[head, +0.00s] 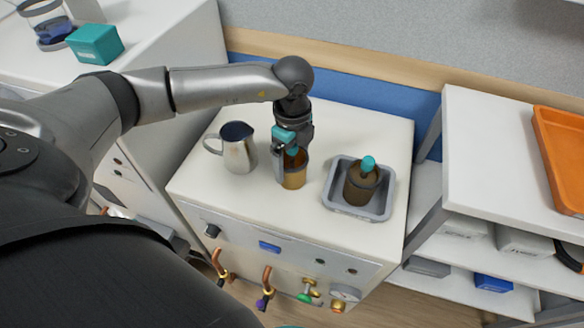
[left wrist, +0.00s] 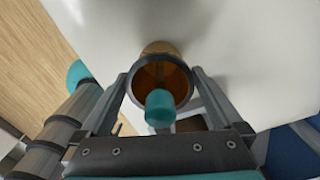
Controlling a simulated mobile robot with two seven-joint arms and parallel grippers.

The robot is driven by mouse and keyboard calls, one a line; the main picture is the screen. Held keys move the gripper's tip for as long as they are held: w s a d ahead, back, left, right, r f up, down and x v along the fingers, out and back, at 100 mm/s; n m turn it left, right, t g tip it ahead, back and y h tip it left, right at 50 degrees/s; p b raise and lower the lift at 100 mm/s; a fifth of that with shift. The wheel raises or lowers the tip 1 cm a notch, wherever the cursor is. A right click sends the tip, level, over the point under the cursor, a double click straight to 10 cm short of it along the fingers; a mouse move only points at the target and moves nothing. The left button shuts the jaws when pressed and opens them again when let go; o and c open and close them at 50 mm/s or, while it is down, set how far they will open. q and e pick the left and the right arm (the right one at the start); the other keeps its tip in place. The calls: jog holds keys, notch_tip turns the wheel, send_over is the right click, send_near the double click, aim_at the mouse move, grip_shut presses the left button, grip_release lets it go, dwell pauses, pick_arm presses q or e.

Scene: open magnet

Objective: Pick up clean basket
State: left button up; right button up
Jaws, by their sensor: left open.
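An amber-brown cup-shaped basket (head: 294,181) stands upright on the white cabinet top, between a metal jug and a grey tray. My left gripper (head: 288,160) points down over it with its fingers open. In the left wrist view the basket (left wrist: 161,50) lies between the two fingers, its open mouth facing the camera. A teal knob (left wrist: 160,108) shows at the basket's near side. I cannot tell whether the fingers touch the basket. Which basket counts as clean is not marked. My right gripper is not in view.
The metal jug (head: 239,153) stands close on the left. The grey tray (head: 344,207) on the right holds a dark brown container (head: 362,185) with a teal knob. A white shelf (head: 500,150) with an orange tray (head: 562,155) is at the right. Valves and pipes line the cabinet front.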

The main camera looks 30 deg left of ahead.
pick_arm(q)
jog(key=c, duration=1.2)
jog(key=shift+r, duration=0.1)
